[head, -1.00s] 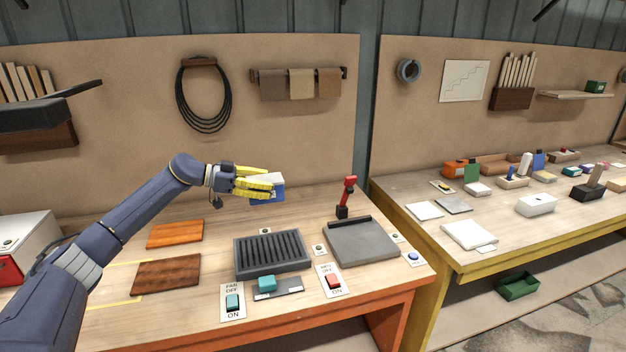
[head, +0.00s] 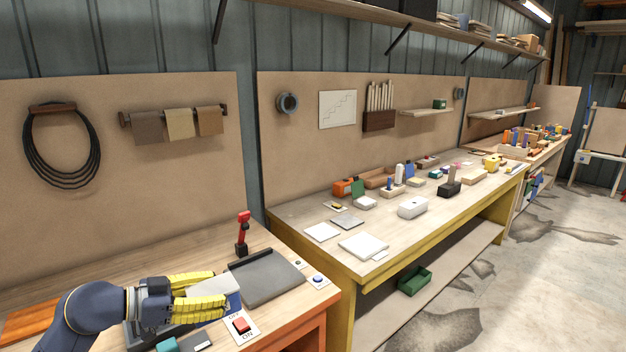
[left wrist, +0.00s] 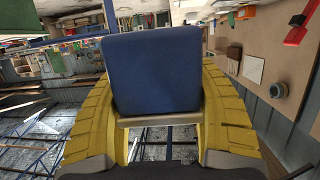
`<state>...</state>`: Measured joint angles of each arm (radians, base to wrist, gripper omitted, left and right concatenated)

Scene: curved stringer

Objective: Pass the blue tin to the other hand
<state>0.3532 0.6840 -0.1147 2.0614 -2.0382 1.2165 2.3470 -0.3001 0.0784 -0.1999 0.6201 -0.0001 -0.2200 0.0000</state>
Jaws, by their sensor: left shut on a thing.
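My left gripper (head: 205,298) is in the lower left of the head view, its yellow fingers shut on the blue tin (head: 233,303). Only part of the tin shows there, blue with a pale upper face, between and beyond the fingers. In the left wrist view the tin (left wrist: 153,70) fills the middle as a plain blue face, with a yellow finger along each side. The tin is held above the orange-edged bench, in front of the grey flat plate. My right gripper is not in view.
A grey plate (head: 268,279) and a red upright clamp (head: 243,230) stand on the near bench. A red switch (head: 241,325) and a blue button (head: 318,279) are near its edge. A yellow-framed bench (head: 358,270) with several small items stands to the right, beyond a gap.

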